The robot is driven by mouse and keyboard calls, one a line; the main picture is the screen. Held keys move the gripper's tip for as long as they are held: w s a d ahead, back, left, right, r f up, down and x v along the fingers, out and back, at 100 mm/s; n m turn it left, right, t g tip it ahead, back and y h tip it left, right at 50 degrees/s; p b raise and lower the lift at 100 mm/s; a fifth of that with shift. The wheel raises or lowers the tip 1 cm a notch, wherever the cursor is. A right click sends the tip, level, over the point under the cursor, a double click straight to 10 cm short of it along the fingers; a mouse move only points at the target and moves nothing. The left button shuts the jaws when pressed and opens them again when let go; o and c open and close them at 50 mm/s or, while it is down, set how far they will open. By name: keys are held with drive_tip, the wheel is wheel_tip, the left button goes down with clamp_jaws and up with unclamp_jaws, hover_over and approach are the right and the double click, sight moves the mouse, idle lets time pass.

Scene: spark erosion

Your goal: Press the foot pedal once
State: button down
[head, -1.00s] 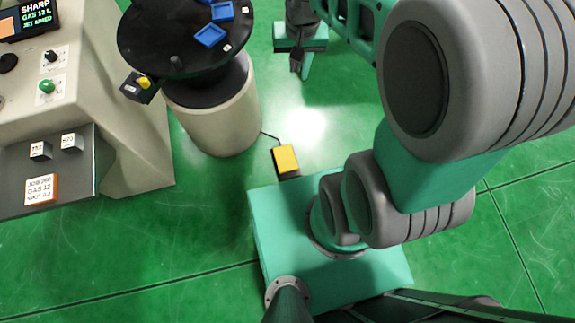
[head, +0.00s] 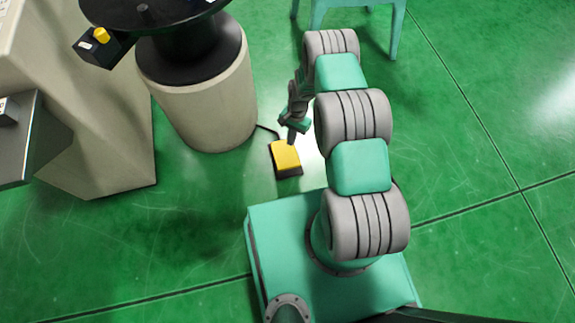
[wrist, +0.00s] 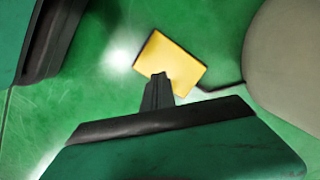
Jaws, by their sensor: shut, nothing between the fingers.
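The foot pedal (head: 285,156) is a yellow plate on a dark base, lying on the green floor just in front of my base. It also shows in the wrist view (wrist: 172,62), with its cable running toward the round pedestal. My gripper (head: 291,140) is shut and empty, pointing down at the far edge of the pedal. In the wrist view my fingertips (wrist: 157,78) overlap the pedal's near edge. I cannot tell whether they touch it or hover above it.
A round beige pedestal (head: 205,110) with a dark top stands left of the pedal. A small box with a yellow knob (head: 100,36) sticks out from its top. A beige console (head: 100,130) stands further left. A green stand (head: 357,8) is at the back. The floor at right is clear.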

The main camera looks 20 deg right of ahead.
sight(288, 160)
drive_tip(key=shift+x, duration=1.1)
drive_tip(key=shift+s+d, duration=0.15)
drive_tip(key=shift+b+x, duration=1.6)
drive_tip(key=shift+x, duration=1.9)
drive_tip(key=shift+f, duration=0.1)
